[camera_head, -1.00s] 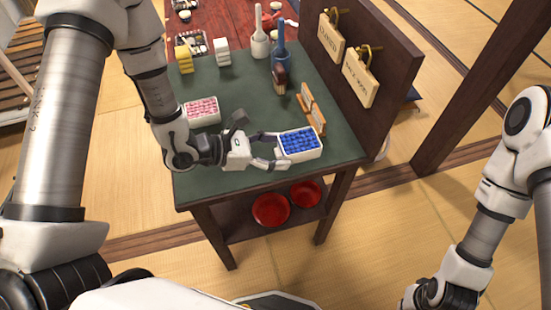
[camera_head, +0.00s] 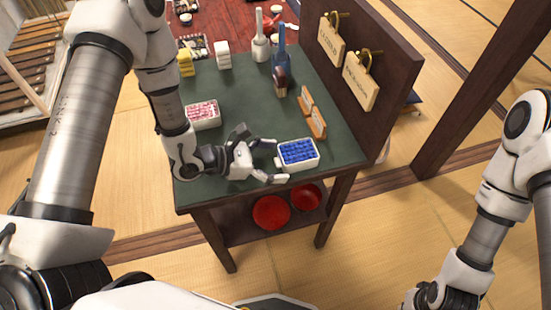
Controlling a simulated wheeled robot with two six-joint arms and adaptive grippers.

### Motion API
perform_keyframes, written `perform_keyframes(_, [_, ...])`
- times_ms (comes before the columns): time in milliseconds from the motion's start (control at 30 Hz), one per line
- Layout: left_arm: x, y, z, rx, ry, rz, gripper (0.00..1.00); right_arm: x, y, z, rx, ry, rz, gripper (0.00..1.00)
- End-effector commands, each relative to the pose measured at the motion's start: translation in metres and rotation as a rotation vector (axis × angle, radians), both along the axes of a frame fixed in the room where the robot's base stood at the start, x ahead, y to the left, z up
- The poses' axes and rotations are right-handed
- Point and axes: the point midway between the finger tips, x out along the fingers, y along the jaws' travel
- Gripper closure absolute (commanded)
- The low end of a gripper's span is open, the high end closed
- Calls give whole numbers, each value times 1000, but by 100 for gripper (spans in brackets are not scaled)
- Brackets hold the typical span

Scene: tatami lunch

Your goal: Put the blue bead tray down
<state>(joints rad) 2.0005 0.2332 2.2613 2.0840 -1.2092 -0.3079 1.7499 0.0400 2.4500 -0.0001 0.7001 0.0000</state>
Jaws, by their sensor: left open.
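The blue bead tray (camera_head: 311,164), a white tray full of blue beads, sits on the green top of the small table (camera_head: 240,103), near its front right part. My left gripper (camera_head: 276,161) is open just left of the tray, its fingers pointing at the tray's left end. The fingertips are very near that end; I cannot tell whether one still touches it. My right gripper (camera_head: 432,297) is at the bottom right, away from the table and partly cut off by the frame edge; its fingers do not show clearly.
A pink bead tray (camera_head: 203,115) stands behind my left gripper. Small wooden stands (camera_head: 317,122) are close behind the blue tray. A dark board with hanging wooden tags (camera_head: 360,82) closes the table's right side. Red bowls (camera_head: 271,212) sit on the lower shelf.

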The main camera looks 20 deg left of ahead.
Motion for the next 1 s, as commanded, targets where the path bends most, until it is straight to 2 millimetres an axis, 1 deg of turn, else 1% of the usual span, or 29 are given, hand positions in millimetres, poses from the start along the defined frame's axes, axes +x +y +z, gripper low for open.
perform_keyframes(133, [0,0,7,0,0,0,7,0,0,7,0,0,0,100])
perform_keyframes(167, [-1,3,5,-1,0,2,7,0,0,4,0,0,0,100])
perform_keyframes(267, [-7,14,10,-3,1,7,7,0,0,4,0,0,0,100])
perform_keyframes(367, [-17,28,18,-6,0,9,7,0,0,5,0,0,0,100])
perform_keyframes(600, [-39,61,37,-5,-2,9,7,0,0,14,0,0,0,100])
perform_keyframes(700, [-48,72,43,-6,-3,8,7,0,0,19,0,0,0,100])
perform_keyframes(833, [-56,85,49,-4,-1,6,7,0,0,26,0,0,0,100])
perform_keyframes(1000, [-62,91,50,-2,-1,1,7,0,0,29,0,0,0,100])
